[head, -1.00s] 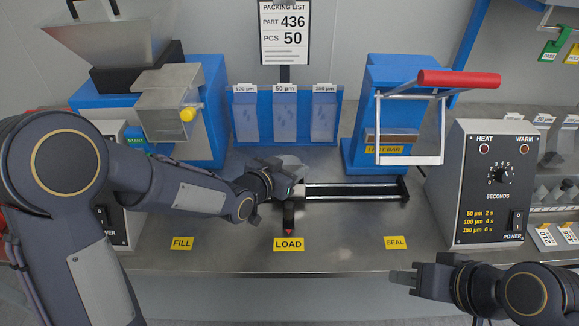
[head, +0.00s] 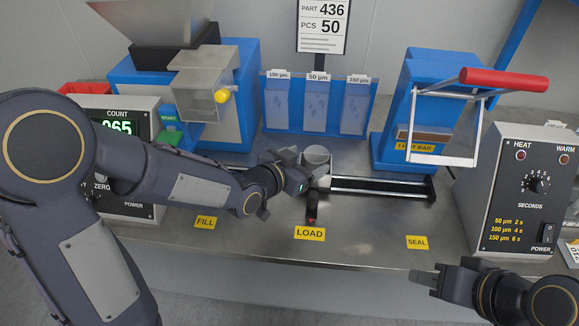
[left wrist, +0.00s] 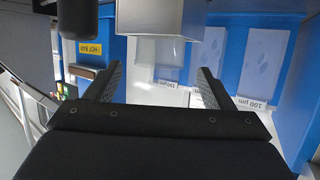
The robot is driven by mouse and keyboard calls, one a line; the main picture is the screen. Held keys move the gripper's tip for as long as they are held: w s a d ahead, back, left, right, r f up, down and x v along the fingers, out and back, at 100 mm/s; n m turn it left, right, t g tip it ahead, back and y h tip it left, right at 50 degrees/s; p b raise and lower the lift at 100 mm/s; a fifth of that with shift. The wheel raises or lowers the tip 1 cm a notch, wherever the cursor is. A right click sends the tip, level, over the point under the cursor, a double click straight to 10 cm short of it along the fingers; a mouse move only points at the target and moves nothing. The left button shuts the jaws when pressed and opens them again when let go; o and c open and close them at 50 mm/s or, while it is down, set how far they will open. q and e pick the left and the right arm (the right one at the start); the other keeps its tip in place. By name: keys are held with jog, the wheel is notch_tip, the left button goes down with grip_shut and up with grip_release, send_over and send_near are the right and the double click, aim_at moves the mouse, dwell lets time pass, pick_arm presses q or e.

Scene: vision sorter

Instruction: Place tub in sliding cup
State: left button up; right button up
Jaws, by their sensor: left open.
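A pale grey round cup-like vessel (head: 316,155) stands at the left end of the rail, behind the LOAD label. I cannot tell whether it is the tub, the sliding cup, or one inside the other. A dark post with a red mark (head: 312,205) stands in front of it. My left gripper (head: 306,180) is at the vessel's front left and hides its lower part. In the left wrist view its jaws (left wrist: 157,85) are open with nothing between them. A silvery block (left wrist: 155,18) shows beyond the fingertips. My right gripper (head: 425,276) is near the front edge, apart from everything; its jaws are unclear.
The blue bag rack (head: 372,90) stands behind. The filler (head: 205,85) and count scale (head: 125,130) are left; the timer box (head: 515,195) is right.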

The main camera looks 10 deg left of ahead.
pick_arm(q)
jog(key=s+a+r+n+g+y, duration=0.25)
jog(key=s+a+n+y, duration=0.2)
jog(key=s+a, duration=1)
jog(key=s+a+n+g, duration=0.3)
jog(key=s+n, duration=0.1)
jog(key=s, duration=0.7)
jog(key=shift+s+a+f, duration=0.15)
jog(key=shift+s+a, duration=0.05)
jog(key=shift+s, duration=0.2)
